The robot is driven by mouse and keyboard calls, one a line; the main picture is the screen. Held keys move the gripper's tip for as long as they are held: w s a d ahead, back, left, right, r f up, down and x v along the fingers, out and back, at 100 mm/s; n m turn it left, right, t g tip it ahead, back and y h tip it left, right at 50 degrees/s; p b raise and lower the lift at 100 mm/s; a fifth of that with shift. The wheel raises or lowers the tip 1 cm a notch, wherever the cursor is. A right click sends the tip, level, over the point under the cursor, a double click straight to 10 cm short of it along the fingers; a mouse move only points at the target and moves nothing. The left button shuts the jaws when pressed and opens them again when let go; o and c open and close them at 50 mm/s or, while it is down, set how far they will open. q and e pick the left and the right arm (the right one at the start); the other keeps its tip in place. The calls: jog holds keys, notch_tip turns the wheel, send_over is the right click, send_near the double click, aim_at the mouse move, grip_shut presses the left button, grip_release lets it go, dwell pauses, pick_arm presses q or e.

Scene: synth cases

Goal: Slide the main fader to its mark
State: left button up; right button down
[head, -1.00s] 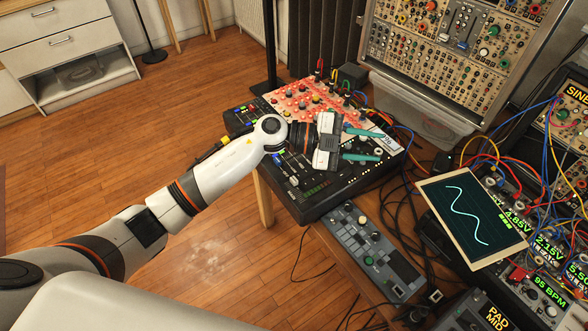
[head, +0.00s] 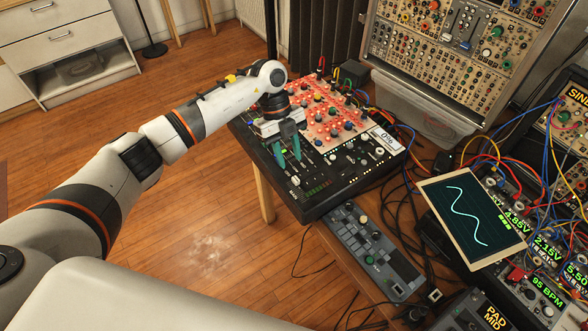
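The black mixer console (head: 335,187) lies on the table, with a lit red knob panel across its upper part. Faders with small caps sit on its lower left part; one pale cap (head: 295,181) shows near the front edge. I cannot tell for sure which fader is the main one, and no mark is readable. A small white display (head: 386,141) at the console's right reads what looks like 0%. My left gripper (head: 289,160) points down over the fader area, its two teal fingers apart with nothing seen between them. It hides part of the console. My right gripper is not in view.
A small grey keypad unit (head: 372,252) lies in front of the console. A tablet with a wave trace (head: 472,216) and cabled modules stand at the right. A modular rack (head: 455,55) and a clear bin (head: 420,108) are behind. Loose cables run across the table.

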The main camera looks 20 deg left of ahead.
aim_at(295, 178)
pick_arm(q)
jog(key=p+x, duration=0.1)
jog(key=x, duration=0.5)
jog(key=shift+d, duration=0.1)
jog(key=shift+c, duration=0.4)
grip_shut()
